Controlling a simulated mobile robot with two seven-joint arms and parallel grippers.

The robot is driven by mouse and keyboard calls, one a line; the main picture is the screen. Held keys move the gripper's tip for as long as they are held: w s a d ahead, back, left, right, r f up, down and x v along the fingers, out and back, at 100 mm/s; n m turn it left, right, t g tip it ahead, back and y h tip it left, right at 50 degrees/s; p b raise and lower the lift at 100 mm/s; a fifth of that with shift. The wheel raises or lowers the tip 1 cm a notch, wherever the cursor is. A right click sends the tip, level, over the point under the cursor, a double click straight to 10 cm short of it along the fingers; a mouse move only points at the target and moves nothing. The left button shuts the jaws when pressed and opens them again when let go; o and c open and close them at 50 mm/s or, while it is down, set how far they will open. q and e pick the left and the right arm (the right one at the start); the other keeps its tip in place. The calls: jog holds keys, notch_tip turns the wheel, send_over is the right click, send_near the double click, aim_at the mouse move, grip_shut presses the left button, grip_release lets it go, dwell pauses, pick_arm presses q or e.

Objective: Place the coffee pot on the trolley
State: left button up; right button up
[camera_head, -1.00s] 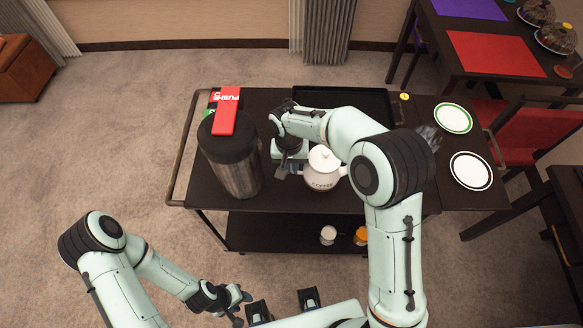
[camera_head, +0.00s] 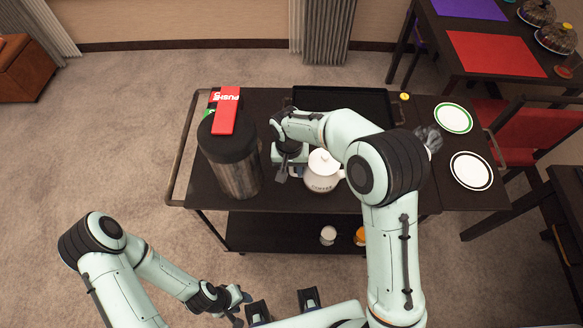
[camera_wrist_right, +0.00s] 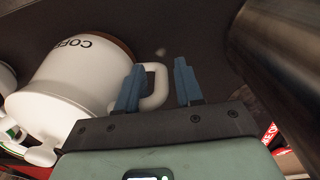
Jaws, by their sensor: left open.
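The white coffee pot (camera_head: 321,182), marked COFFEE and with a knobbed lid, stands upright on the dark trolley's top (camera_head: 290,203). Its body (camera_wrist_right: 70,80) and loop handle (camera_wrist_right: 158,88) show in the right wrist view. My right gripper (camera_head: 286,176) is at the pot's left side. In the wrist view its blue fingers (camera_wrist_right: 158,86) are apart, with part of the handle between them and a gap on the right finger's side. My left gripper (camera_head: 238,306) is open and empty, low in front of the trolley.
A black tray (camera_head: 345,100) lies behind. Two plates (camera_head: 471,171) are on the right. A cup (camera_head: 328,235) and orange item (camera_head: 360,236) sit on the lower shelf.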

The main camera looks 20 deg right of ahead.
notch_tip(320, 180, up, 12)
jog(key=p, duration=0.1)
jog(key=shift+a+r, duration=0.15)
jog(key=shift+a, duration=0.15)
dwell(0.5)
